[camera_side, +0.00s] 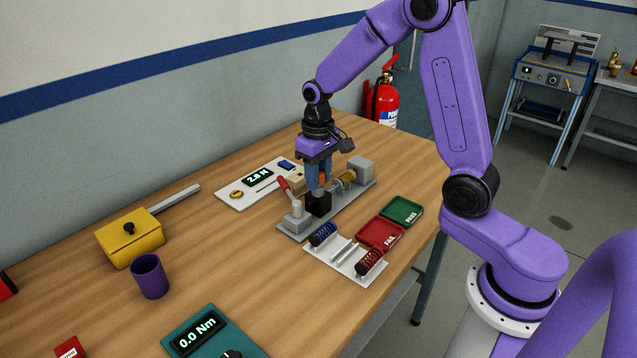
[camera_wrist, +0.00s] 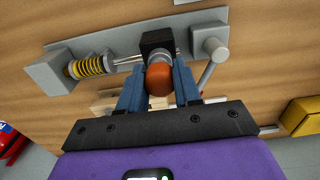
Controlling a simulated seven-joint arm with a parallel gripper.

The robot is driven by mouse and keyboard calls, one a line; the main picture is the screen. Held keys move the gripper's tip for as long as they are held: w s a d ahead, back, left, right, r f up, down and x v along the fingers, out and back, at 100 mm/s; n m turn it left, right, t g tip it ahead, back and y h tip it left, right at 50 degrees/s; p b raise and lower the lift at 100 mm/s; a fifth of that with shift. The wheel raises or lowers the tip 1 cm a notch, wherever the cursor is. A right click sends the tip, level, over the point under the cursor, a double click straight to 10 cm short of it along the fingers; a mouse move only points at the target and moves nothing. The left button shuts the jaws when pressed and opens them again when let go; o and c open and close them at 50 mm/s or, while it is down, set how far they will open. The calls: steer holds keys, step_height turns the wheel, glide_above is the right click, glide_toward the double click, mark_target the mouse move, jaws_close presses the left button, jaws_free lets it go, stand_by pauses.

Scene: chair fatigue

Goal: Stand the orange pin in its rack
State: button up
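The orange pin shows its rounded orange head (camera_wrist: 159,79) between my two blue fingers in the wrist view, with a silvery part just beyond it. My gripper (camera_side: 318,192) points down over the grey fixture, and its fingers appear to press on both sides of the head. A small orange patch of the pin (camera_side: 322,179) shows between them in the side view. A black block (camera_side: 318,205) of the fixture is right below the fingertips. I cannot tell whether the pin's lower end is in it. A tan wooden block (camera_side: 297,182) behind the fingers may be the rack; it is partly hidden.
The fixture (camera_side: 340,208) carries a red-handled lever (camera_side: 287,189) and a yellow spring (camera_side: 347,178). In front are a tray (camera_side: 345,260) with blue and red springs, and red (camera_side: 381,235) and green (camera_side: 402,210) bins. A force readout panel (camera_side: 236,194) lies behind.

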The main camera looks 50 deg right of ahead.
steer(key=shift+r, duration=0.15)
steer(key=shift+r, duration=2.6)
steer(key=shift+r, duration=0.2)
steer(key=shift+r, duration=1.95)
step_height(320, 180, up, 6)
steer(key=shift+f, duration=0.1)
steer(key=w+d+f, duration=0.1)
steer(key=w+d, duration=0.3)
steer(key=w, duration=0.5)
steer(key=shift+w, duration=0.25)
